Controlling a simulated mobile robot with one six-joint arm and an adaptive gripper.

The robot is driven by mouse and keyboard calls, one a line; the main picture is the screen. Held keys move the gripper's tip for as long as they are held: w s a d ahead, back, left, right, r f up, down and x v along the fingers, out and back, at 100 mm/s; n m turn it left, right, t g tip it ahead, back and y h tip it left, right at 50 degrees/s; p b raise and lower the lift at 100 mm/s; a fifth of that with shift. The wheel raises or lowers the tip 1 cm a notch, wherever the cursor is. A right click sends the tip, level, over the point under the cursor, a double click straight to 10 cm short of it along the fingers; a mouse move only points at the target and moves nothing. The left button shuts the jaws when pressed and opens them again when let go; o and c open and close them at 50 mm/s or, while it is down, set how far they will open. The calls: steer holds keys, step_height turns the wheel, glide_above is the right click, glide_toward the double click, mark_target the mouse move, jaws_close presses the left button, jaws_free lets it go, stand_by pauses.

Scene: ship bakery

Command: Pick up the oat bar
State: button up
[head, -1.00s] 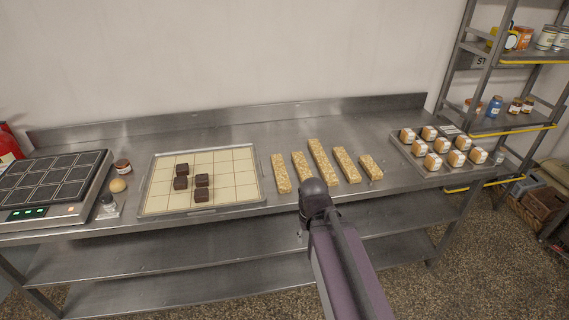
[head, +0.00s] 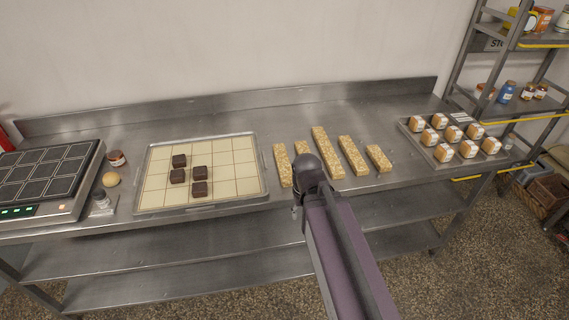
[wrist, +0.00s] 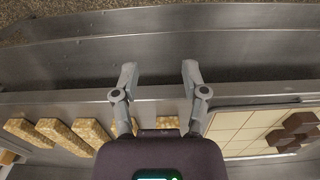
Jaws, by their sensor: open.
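Several pale, oat-flecked oat bars of different lengths lie in a row on the steel table; the longest one (head: 325,150) is in the middle of the row in the head view. The shortest oat bar (head: 378,158) is at the right end. My arm covers the near end of the second bar from the left. In the wrist view my gripper (wrist: 159,72) is open and empty, with bare steel between its fingertips. Some oat bars (wrist: 60,133) show at lower left there, and part of one (wrist: 166,122) shows between the finger bases, partly hidden by the gripper body.
A tray with a cream grid (head: 235,180) holding dark brown cubes (head: 200,172) lies left of the bars. A tray of small orange-and-white pieces (head: 442,152) lies to the right. A dark-plated appliance (head: 45,180) stands far left. A metal shelf (head: 540,42) stands at the right.

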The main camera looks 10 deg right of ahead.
mark_target(283, 161)
steer(key=o, duration=0.5)
steer(key=shift+w, duration=0.15)
steer(key=shift+c, duration=0.2)
steer(key=shift+o, duration=0.7)
steer(key=w+r+t+p, duration=0.2)
steer(key=w+r+p, duration=0.1)
steer(key=w, duration=0.8)
steer(key=w+r+t+p, duration=0.2)
steer(key=w+r, duration=0.3)
steer(key=w, duration=0.7)
steer(key=shift+w+a+t+p, duration=0.3)
steer(key=shift+a+p, duration=0.15)
steer(key=shift+p, duration=0.45)
steer(key=shift+f, duration=0.1)
steer(key=b+x, duration=0.8)
steer(key=shift+f, duration=0.15)
steer(key=shift+b+x, duration=2.5)
steer(key=shift+x, duration=0.15)
steer(key=shift+s+d, duration=0.15)
steer(key=c, duration=1.2)
